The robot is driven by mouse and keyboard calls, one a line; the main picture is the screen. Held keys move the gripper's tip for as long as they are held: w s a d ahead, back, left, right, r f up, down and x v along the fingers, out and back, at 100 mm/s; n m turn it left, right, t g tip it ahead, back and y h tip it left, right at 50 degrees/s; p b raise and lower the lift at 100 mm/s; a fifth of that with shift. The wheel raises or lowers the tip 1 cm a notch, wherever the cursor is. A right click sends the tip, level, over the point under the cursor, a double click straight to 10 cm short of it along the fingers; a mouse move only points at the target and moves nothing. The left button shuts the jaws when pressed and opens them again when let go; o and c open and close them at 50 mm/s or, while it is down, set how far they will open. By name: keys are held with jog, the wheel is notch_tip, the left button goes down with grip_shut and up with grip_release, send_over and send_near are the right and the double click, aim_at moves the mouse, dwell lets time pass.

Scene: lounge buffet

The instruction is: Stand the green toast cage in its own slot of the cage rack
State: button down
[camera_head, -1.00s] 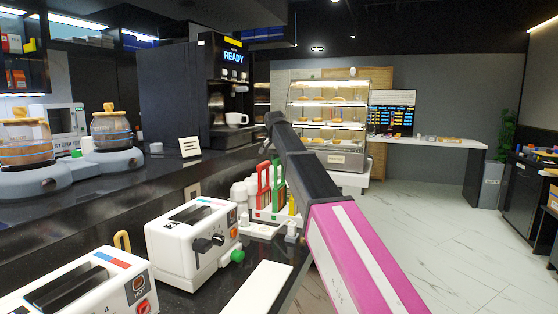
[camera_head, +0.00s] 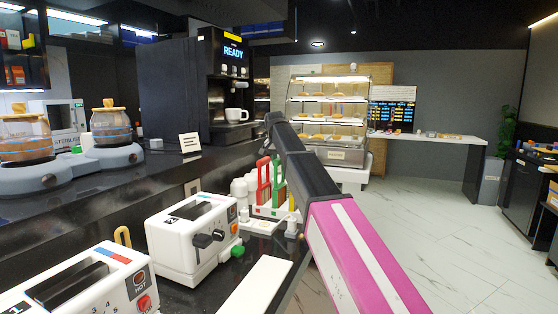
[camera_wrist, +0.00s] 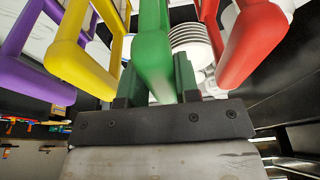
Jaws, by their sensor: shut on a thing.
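The green toast cage (camera_wrist: 152,55) is between the fingers of my gripper (camera_wrist: 157,86) in the wrist view, and the gripper is shut on it. In the head view the green cage (camera_head: 279,184) stands upright just right of the red cage (camera_head: 263,182), over the white cage rack (camera_head: 268,213). In the wrist view the yellow cage (camera_wrist: 80,50) is on the left and the red cage (camera_wrist: 250,45) on the right. My arm hides part of the rack in the head view. I cannot tell whether the green cage's foot is in its slot.
A purple cage (camera_wrist: 35,78) is left of the yellow one in the wrist view. Two white toasters (camera_head: 192,240) (camera_head: 75,287) and a white board (camera_head: 255,287) lie in front of the rack on the dark counter. White stacked items (camera_head: 240,190) stand left of the rack.

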jog(key=shift+f, duration=0.4)
jog(key=c, duration=0.8)
grip_release()
jog(key=shift+w+d+v, duration=0.1)
jog(key=shift+w+v, duration=0.15)
jog(key=shift+v, duration=0.85)
jog(key=shift+w+d+v, duration=0.1)
jog(key=shift+w+v, duration=0.15)
jog(key=shift+v, duration=0.85)
jog(key=shift+w+d+v, duration=0.1)
jog(key=shift+w+v, duration=0.15)
jog(key=shift+v, duration=0.85)
jog(key=shift+r, duration=0.25)
